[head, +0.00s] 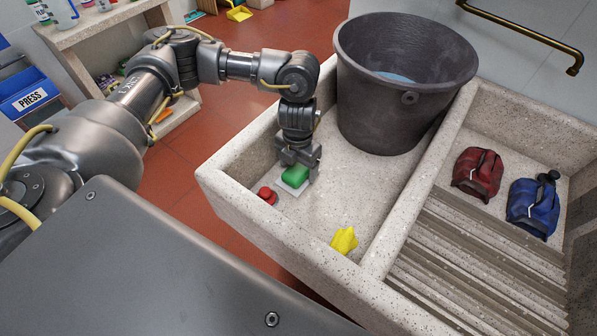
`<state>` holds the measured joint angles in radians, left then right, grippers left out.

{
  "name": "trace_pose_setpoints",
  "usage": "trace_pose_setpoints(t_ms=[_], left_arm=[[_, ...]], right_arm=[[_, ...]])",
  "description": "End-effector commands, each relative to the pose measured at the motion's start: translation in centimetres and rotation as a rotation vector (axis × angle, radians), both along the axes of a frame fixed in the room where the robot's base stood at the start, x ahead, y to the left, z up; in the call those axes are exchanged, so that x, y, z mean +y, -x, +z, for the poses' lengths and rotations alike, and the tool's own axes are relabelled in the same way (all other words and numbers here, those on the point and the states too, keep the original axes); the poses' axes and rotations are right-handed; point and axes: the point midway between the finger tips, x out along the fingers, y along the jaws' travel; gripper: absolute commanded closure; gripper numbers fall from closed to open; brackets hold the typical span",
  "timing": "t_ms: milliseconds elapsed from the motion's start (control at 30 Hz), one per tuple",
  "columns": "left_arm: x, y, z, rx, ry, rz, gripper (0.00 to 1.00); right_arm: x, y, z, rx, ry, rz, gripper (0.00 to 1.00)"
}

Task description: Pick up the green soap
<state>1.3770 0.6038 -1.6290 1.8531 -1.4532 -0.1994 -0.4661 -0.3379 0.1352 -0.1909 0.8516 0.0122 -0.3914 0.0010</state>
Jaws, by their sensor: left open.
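The gripper is open. I cannot tell whether the fingers touch the soap, as the gripper hides its far part. My right gripper is not in view.
A yellow cloth-like object (344,240) lies nearer the front. A large dark bucket (385,110) stands behind. Red (477,175) and blue (532,207) items lie in the right basin above the ridges.

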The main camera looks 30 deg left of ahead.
Motion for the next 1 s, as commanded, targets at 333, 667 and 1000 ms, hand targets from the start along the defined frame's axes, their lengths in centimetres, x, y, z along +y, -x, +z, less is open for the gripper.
trace_pose_setpoints(t_ms=[333,667,1000], left_arm=[[-0.01,0.0,-1.12,0.0,-0.001,-0.002,0.22],[-0.01,0.01,-1.1,0.0,0.0,-0.002,0.62],[-0.02,-0.02,-0.97,-0.001,0.0,-0.002,0.74]], right_arm=[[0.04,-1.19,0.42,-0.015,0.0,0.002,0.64],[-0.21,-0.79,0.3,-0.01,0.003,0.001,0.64],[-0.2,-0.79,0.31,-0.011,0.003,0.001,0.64]])
